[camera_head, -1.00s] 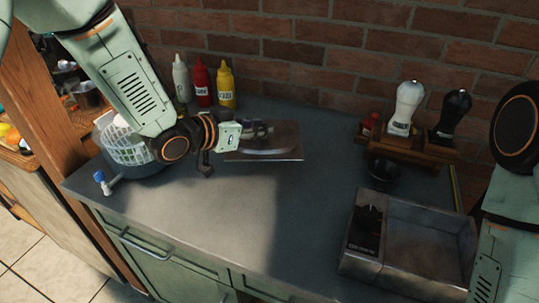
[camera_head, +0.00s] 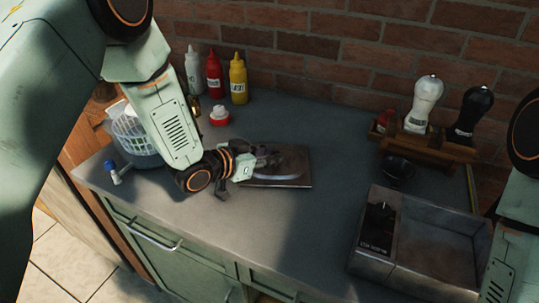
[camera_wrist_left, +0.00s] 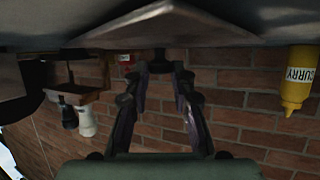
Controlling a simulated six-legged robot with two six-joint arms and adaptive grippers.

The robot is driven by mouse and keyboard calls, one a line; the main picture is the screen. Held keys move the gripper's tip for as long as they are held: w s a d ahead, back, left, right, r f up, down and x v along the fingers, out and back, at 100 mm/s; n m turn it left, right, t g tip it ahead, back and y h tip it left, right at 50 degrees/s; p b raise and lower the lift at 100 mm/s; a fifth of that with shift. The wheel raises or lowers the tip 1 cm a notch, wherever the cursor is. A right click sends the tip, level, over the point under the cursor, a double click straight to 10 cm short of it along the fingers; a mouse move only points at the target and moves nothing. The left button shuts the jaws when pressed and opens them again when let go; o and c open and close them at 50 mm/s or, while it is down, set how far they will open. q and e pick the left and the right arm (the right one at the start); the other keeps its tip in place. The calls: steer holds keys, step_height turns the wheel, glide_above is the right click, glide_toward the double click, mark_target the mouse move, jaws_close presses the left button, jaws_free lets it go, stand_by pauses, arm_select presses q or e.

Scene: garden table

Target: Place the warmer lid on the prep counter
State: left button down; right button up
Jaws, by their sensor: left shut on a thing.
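The warmer lid (camera_head: 297,178) is a flat, dark brownish metal plate with a handle, over the middle of the grey prep counter (camera_head: 255,221). My left gripper (camera_head: 270,160) is shut on the lid's handle from the left. The lid looks level and very close to the counter top; I cannot tell if it touches. In the left wrist view, the fingers (camera_wrist_left: 160,72) meet at the handle below the plate (camera_wrist_left: 165,26) in an upside-down picture. The open metal warmer (camera_head: 438,248) stands at the right. My right gripper is out of view.
White, red (camera_head: 214,75) and yellow (camera_head: 238,80) bottles and a small red-and-white item (camera_head: 220,116) stand behind. A basket (camera_head: 133,138) is at the left. Shakers (camera_head: 422,104) in a wooden rack and a dark bowl (camera_head: 398,168) are right. Counter in front of the lid is clear.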

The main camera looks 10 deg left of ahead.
arm_select(q)
steer(key=shift+s, duration=0.15)
steer(key=c, duration=1.1)
jaws_free()
